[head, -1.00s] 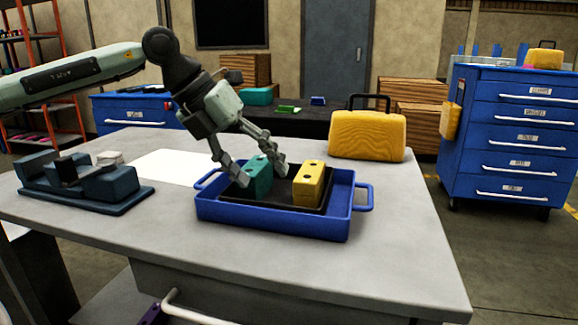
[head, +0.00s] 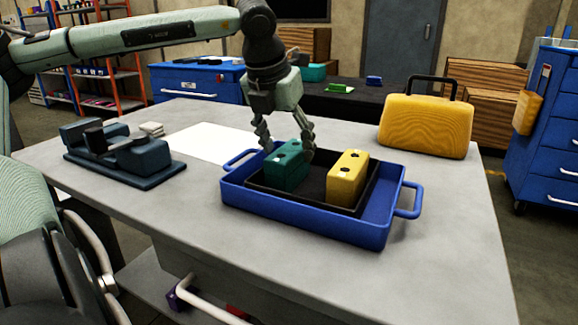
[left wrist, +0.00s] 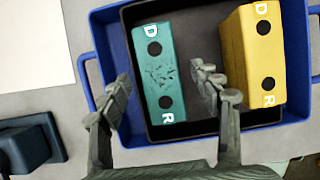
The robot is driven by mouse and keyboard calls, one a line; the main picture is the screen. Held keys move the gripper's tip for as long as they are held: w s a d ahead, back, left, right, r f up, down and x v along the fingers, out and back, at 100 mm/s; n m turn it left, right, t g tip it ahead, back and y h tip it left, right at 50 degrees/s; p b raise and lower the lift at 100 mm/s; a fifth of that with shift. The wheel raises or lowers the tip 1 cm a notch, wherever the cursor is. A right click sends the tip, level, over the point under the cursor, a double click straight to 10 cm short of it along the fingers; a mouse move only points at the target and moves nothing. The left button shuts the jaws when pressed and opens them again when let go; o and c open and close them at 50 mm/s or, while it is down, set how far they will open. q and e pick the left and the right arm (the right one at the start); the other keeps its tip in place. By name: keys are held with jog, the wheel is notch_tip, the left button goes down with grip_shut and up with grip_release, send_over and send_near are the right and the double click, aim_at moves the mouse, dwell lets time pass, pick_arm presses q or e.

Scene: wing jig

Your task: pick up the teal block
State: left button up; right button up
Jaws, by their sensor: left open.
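The teal block (head: 286,166) stands in the black inner tray (head: 318,187) inside the blue tray (head: 303,220). In the left wrist view the teal block (left wrist: 160,75) shows two dark holes and the white letters D and R on its top. My left gripper (head: 287,148) is open, pointing down at the teal block. In the left wrist view its fingers (left wrist: 163,92) lie on either side of the block, near its lower half. I cannot tell whether they touch it. My right gripper is not in view.
A yellow block (head: 347,179) stands to the right in the same black tray, close to one finger. A dark vise-like fixture (head: 122,155) and a white sheet (head: 205,142) lie to the left. A yellow case (head: 427,124) stands behind. The front table surface is clear.

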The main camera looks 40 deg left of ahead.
pick_arm(q)
jog(key=shift+w+f, duration=0.1)
jog(key=shift+f, duration=0.05)
grip_shut()
dwell(0.4)
jog(key=shift+r, duration=0.2)
